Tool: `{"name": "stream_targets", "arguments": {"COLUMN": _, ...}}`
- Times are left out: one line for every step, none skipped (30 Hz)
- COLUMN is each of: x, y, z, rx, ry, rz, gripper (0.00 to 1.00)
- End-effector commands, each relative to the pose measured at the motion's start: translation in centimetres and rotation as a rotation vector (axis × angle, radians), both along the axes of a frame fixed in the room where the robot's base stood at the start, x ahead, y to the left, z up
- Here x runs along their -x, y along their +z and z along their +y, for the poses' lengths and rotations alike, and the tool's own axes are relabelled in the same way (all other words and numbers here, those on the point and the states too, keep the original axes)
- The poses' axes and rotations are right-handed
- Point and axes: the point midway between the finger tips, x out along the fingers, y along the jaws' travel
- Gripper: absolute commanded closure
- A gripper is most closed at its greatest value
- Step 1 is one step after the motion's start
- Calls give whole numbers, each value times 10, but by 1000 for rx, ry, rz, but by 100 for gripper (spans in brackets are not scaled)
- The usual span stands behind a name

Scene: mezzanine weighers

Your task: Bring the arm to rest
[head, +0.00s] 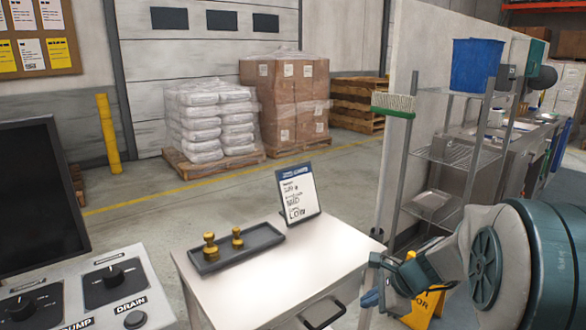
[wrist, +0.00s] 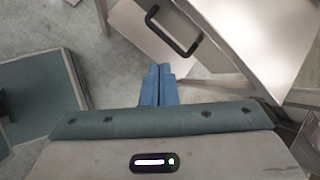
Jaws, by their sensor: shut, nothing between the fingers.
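My gripper (head: 371,298) is at the right end of the white cabinet in the head view, low and beside its edge. In the wrist view its two blue fingers (wrist: 159,85) are together with nothing between them, over the grey floor. My arm is folded close at the right of the head view.
The white cabinet (head: 250,275) bears a dark tray (head: 257,249) with two brass weights and a sign (head: 298,192). Its black handle (wrist: 172,32) is near my fingers in the wrist view. A control panel (head: 85,290) stands left, a wire shelf (head: 455,155) right.

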Motion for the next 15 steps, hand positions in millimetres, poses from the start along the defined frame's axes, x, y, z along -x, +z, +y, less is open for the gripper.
{"name": "stream_targets", "arguments": {"x": 18, "y": 20, "z": 13, "rx": 70, "ry": 124, "rz": -32, "gripper": 100}}
{"name": "stream_targets", "arguments": {"x": 28, "y": 27, "z": 19, "rx": 113, "ry": 199, "rz": -49, "gripper": 100}}
{"name": "stream_targets", "arguments": {"x": 42, "y": 34, "z": 26, "rx": 169, "ry": 297, "rz": -70, "gripper": 100}}
{"name": "stream_targets", "arguments": {"x": 52, "y": 40, "z": 31, "rx": 212, "ry": 371, "rz": -86, "gripper": 100}}
{"name": "stream_targets", "arguments": {"x": 63, "y": 46, "z": 34, "rx": 253, "ry": 444, "rz": -101, "gripper": 100}}
{"name": "stream_targets", "arguments": {"x": 77, "y": 53, "z": 39, "rx": 309, "ry": 543, "rz": -122, "gripper": 100}}
{"name": "stream_targets", "arguments": {"x": 87, "y": 58, "z": 41, "rx": 351, "ry": 616, "rz": -136, "gripper": 100}}
{"name": "stream_targets", "arguments": {"x": 97, "y": 63, "z": 44, "rx": 393, "ry": 691, "rz": -151, "gripper": 100}}
{"name": "stream_targets", "arguments": {"x": 110, "y": 69, "z": 45, "rx": 451, "ry": 786, "rz": -170, "gripper": 100}}
{"name": "stream_targets", "arguments": {"x": 120, "y": 73, "z": 46, "rx": 493, "ry": 858, "rz": -182, "gripper": 100}}
{"name": "stream_targets", "arguments": {"x": 129, "y": 77, "z": 47, "rx": 534, "ry": 928, "rz": -195, "gripper": 100}}
{"name": "stream_targets", "arguments": {"x": 141, "y": 82, "z": 47, "rx": 587, "ry": 1020, "rz": -210, "gripper": 100}}
{"name": "stream_targets", "arguments": {"x": 149, "y": 86, "z": 46, "rx": 626, "ry": 1084, "rz": -219, "gripper": 100}}
{"name": "stream_targets", "arguments": {"x": 157, "y": 88, "z": 45, "rx": 662, "ry": 1145, "rz": -228, "gripper": 100}}
{"name": "stream_targets", "arguments": {"x": 166, "y": 92, "z": 43, "rx": 708, "ry": 1220, "rz": -238, "gripper": 100}}
